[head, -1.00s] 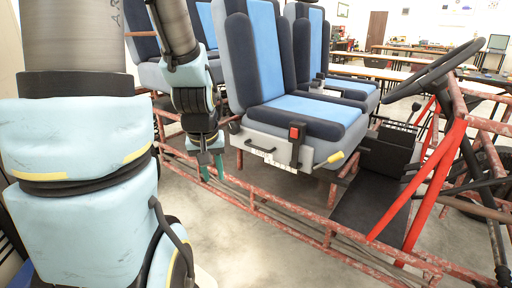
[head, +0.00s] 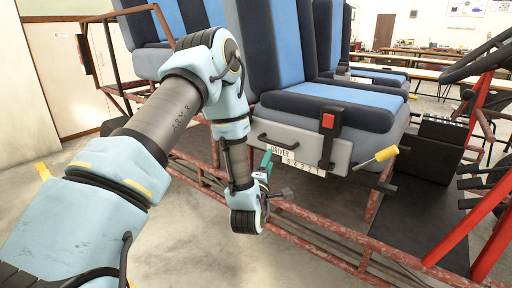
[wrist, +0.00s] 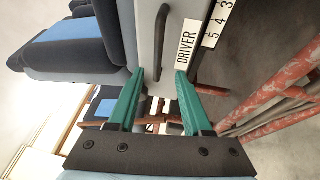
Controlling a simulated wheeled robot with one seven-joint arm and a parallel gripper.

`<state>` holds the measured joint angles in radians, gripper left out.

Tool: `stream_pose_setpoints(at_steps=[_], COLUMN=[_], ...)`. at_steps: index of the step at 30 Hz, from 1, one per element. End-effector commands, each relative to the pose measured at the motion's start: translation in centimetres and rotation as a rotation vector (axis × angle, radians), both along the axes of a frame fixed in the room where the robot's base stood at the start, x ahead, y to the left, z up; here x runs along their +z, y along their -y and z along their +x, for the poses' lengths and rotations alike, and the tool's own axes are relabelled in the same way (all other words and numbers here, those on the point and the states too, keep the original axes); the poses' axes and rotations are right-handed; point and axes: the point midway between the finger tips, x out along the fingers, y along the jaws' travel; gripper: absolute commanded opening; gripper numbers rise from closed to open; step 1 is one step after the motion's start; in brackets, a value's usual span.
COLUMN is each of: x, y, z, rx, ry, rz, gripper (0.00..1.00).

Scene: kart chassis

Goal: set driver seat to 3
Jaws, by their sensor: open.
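The driver seat (head: 318,93) has blue and dark cushions on a light grey base. A black bar handle (head: 288,144) is on the base's front side; in the wrist view the handle (wrist: 163,35) lies ahead of the fingertips, its lower end near the gap between them. A white DRIVER label (wrist: 187,43) and a number scale (wrist: 216,22) showing 5, 4, 3 sit beside it. The seat's pointer on the scale is not clear. My gripper (head: 268,162) is open and empty, facing the base; its green fingers (wrist: 157,73) show in the wrist view.
A yellow-handled lever (head: 375,160) sticks out at the base's right. A red buckle (head: 328,121) is on the seat side. Rusty red frame rails (head: 320,229) run below the seat. A steering wheel (head: 484,59) is at right. Open floor lies in front.

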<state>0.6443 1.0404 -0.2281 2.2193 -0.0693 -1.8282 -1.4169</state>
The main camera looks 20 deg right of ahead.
Motion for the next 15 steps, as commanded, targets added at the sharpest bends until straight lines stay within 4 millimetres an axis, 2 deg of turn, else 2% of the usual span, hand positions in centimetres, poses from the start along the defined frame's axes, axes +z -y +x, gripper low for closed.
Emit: stream_pose_setpoints(at_steps=[5,15], x=[-0.1,1.1], y=[0.7,4.0], z=[-0.3,4.2], rx=[-0.007,-0.006], ry=[0.006,0.009], rz=[-0.057,-0.055], gripper=[0.5,0.5])
